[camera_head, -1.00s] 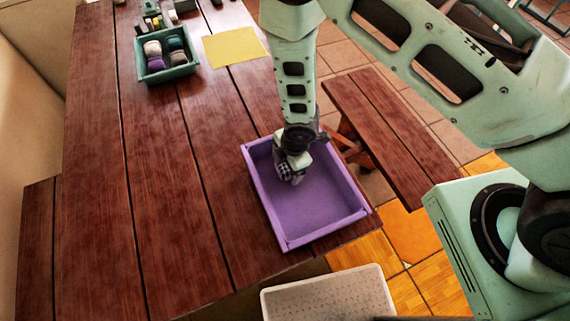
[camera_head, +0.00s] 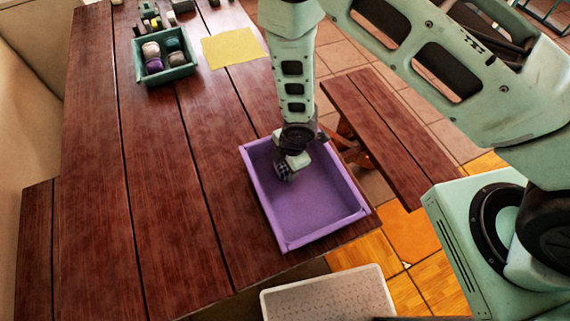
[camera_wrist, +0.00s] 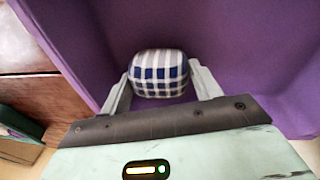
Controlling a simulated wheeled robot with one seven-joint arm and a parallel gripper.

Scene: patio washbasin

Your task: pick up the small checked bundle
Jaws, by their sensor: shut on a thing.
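The small checked bundle (camera_wrist: 158,74), blue, grey and white, sits between the two fingers of my gripper (camera_wrist: 160,88) in the wrist view. My gripper is shut on it, with a finger against each side. In the head view my gripper (camera_head: 284,174) points down inside the purple tray (camera_head: 318,205), near its far left corner. The bundle (camera_head: 282,173) shows there only as a small dark checked patch, partly hidden by the gripper. I cannot tell whether it touches the tray floor.
The purple tray's raised walls surround the gripper; the rest of its floor is empty. A green box (camera_head: 165,72) with several rolled items and a yellow sheet (camera_head: 232,47) lie farther back on the wooden table (camera_head: 90,190). A white perforated container (camera_head: 328,296) stands at the front.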

